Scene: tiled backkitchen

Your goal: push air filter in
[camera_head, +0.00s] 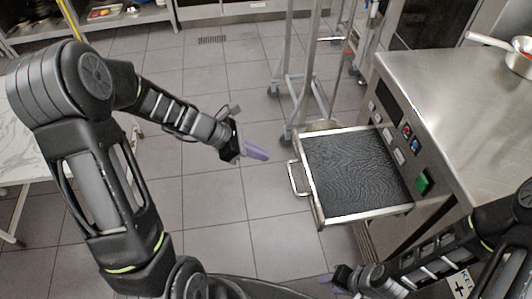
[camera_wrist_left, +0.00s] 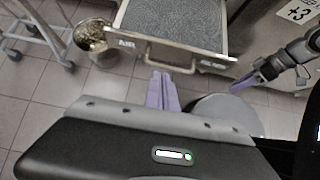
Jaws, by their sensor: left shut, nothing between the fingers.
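The air filter (camera_head: 352,172) is a dark mesh panel in a metal drawer-like frame, standing well out from the steel counter's front. Its bar handle (camera_head: 294,179) faces my left gripper. My left gripper (camera_head: 264,153) is shut and empty, a short way left of the handle and apart from it. In the left wrist view, the filter (camera_wrist_left: 178,18) is at the top, and the shut fingers (camera_wrist_left: 162,90) point toward the handle (camera_wrist_left: 150,58). My right gripper (camera_head: 333,279) is low, below the filter in the picture; it also shows in the left wrist view (camera_wrist_left: 240,85). Its opening is unclear.
A wheeled rack (camera_head: 305,75) is behind the filter. A white table (camera_head: 15,140) is at the left. Tiled floor left of the filter is clear.

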